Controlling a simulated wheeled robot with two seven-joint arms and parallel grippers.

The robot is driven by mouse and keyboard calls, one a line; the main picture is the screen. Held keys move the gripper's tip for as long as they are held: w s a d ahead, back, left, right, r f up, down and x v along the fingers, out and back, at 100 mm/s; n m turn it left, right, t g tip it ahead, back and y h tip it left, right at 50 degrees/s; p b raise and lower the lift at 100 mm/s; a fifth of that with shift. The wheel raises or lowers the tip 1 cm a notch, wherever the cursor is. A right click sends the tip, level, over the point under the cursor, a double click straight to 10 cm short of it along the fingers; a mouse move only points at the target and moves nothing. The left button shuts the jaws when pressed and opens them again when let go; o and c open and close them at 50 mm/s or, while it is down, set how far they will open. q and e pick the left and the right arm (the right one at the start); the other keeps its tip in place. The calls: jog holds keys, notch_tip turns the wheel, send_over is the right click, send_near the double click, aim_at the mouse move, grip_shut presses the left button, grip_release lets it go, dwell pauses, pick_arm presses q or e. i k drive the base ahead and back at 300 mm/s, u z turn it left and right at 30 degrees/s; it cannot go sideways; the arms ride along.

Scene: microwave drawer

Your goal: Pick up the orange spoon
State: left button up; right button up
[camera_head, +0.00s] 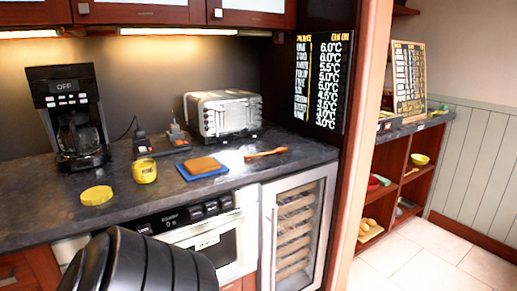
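The orange spoon (266,153) lies flat on the dark countertop (235,178), in front of the toaster and to the right of a slice of bread. It looks wooden, with its long axis running roughly left to right. Nothing touches or covers it. Neither of my grippers shows in the head view.
A slice of bread (202,165) lies on a blue board (222,171). A yellow jar (144,171), a yellow lid (97,195), a coffee maker (76,115) and a toaster (222,115) stand around. A wooden post (362,150) rises right of the counter. The counter's front edge near the spoon is clear.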

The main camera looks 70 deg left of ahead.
aim_at(280, 150)
jog(key=u, duration=1)
jog(key=i, duration=1)
jog(key=u, duration=1)
